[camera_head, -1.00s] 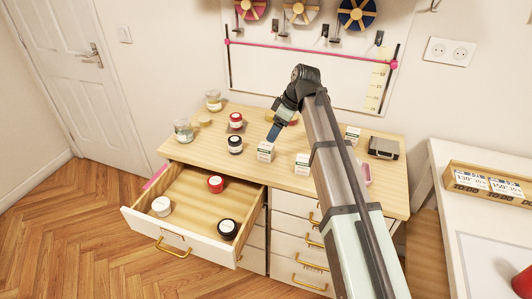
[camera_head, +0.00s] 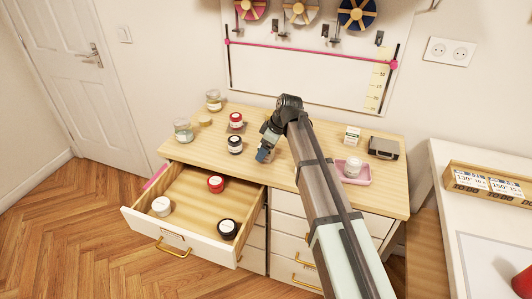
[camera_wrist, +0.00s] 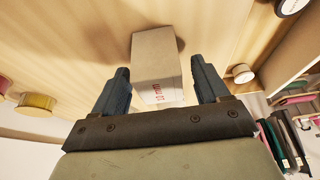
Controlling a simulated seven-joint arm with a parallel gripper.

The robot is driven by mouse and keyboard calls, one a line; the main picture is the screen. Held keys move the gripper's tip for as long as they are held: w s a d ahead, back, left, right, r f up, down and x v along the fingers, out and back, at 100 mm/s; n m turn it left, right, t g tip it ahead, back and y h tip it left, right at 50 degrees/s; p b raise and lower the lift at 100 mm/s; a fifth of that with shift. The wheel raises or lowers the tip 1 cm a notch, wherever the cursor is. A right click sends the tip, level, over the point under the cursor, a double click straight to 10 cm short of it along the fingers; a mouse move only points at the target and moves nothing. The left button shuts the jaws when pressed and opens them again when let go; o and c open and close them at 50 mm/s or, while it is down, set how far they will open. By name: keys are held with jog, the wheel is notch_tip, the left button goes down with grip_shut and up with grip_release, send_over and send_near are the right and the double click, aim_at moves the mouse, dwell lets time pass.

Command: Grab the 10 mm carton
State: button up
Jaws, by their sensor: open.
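The carton (camera_wrist: 157,62) is a pale box with red "10 mm" lettering, seen in the wrist view standing on the wooden top. My gripper (camera_wrist: 160,68) is open, with one dark finger on each side of the carton and a visible gap to each. The near end of the carton lies between the fingers; its far part reaches past the fingertips. In the head view my gripper (camera_head: 264,154) is low over the middle of the dresser top and hides the carton there.
An open drawer (camera_head: 188,235) below holds several jars. Red-lidded (camera_head: 235,120) and black-lidded (camera_head: 235,144) jars stand left of my gripper. Another carton (camera_head: 352,134), a pink tray (camera_head: 364,178) with a jar (camera_head: 353,167), and a metal box (camera_head: 384,148) are to the right.

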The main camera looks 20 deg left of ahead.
jog(key=shift+a+f, duration=0.25)
jog(key=shift+f, duration=0.4)
jog(key=c, duration=1.1)
jog(key=shift+r, duration=0.1)
